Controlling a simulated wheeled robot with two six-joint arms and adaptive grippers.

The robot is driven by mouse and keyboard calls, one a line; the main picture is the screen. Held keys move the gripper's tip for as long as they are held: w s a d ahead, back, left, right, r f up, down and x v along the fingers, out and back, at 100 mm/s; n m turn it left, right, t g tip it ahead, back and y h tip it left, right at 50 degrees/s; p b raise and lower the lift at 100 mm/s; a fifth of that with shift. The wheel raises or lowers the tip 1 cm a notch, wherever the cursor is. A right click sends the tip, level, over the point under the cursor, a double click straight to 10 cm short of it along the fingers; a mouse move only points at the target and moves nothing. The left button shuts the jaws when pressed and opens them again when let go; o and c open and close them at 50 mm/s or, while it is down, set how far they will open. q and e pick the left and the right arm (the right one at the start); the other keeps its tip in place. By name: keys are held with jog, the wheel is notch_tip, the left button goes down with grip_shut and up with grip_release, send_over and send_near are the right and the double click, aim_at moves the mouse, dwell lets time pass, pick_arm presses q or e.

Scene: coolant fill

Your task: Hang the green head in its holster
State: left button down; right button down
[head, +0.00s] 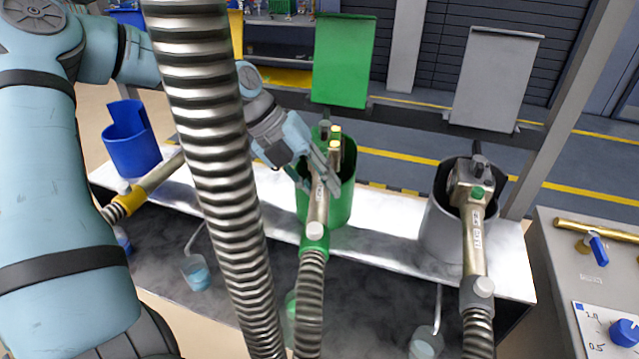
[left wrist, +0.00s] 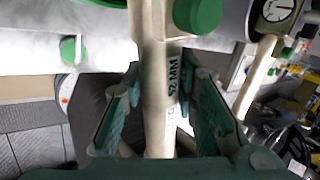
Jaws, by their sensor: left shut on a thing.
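The green head (head: 318,205) is a brass-coloured nozzle with a green collar, and a ribbed metal hose runs down from it. Its upper end is at the mouth of the green holster (head: 343,200), a round green cup on the bench; I cannot tell how deep it sits. My left gripper (head: 322,178) is shut on its handle, just in front of the holster. In the left wrist view, the fingers (left wrist: 160,100) flank the green head's tube (left wrist: 153,60), marked "52 MM", with a green knob beside it. My right gripper is not in view.
A grey holster (head: 440,230) holds another brass head (head: 475,195) on the right. A blue holster (head: 130,145) stands at the left. A yellow-collared head (head: 140,190) lies nearby. A thick ribbed hose (head: 205,110) crosses in front. A control panel (head: 600,280) is at the far right.

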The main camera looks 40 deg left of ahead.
pick_arm(q)
jog(key=shift+f+b, duration=0.7)
jog(key=shift+f, duration=0.15)
jog(key=c, duration=1.2)
grip_release()
jog(key=shift+r, duration=0.15)
jog(key=v, duration=1.2)
